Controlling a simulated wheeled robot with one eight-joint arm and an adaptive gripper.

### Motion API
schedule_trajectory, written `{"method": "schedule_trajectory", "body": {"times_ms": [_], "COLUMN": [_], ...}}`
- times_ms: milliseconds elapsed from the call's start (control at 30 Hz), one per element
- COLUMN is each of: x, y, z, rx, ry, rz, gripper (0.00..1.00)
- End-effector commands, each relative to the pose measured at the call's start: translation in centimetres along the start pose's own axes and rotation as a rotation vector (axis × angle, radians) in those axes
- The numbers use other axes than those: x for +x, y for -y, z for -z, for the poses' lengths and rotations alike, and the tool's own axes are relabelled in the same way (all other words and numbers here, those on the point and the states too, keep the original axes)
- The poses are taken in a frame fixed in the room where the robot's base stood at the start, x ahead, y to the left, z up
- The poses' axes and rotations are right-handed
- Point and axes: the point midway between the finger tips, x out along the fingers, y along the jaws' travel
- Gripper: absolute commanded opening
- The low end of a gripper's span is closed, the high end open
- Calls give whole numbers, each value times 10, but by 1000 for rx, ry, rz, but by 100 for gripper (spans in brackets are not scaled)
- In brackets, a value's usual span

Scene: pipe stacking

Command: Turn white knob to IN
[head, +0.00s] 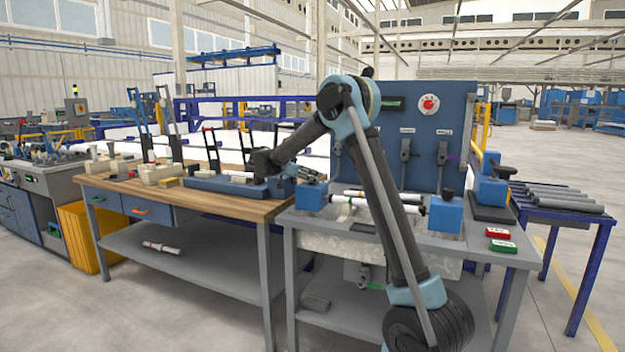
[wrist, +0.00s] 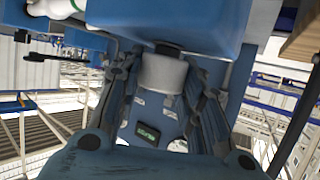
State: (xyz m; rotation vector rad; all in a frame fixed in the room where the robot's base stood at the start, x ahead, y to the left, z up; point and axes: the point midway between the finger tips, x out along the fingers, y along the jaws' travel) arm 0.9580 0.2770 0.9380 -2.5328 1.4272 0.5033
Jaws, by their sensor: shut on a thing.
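The white knob (wrist: 163,73) shows in the wrist view as a short pale cylinder on a dark stem below a blue block. The fingers of my gripper (wrist: 165,80) stand on both sides of it and are shut on it. In the head view my gripper (head: 309,174) is at the left end of the pipe fixture, just above the left blue block (head: 309,196). The knob cannot be made out there. No IN marking is readable in either view.
A white pipe (head: 362,197) lies between the left block and a right blue block (head: 445,212). A blue upright panel (head: 425,135) with a red button (head: 429,104) stands behind. Red (head: 498,233) and green (head: 503,246) blocks lie at the bench's right.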

Motion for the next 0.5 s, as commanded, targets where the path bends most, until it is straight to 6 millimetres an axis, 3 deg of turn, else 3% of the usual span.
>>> {"method": "schedule_trajectory", "body": {"times_ms": [500], "x": [-1], "y": [1], "z": [-2], "rx": [47], "ry": [3], "rz": [-111], "gripper": [11]}}
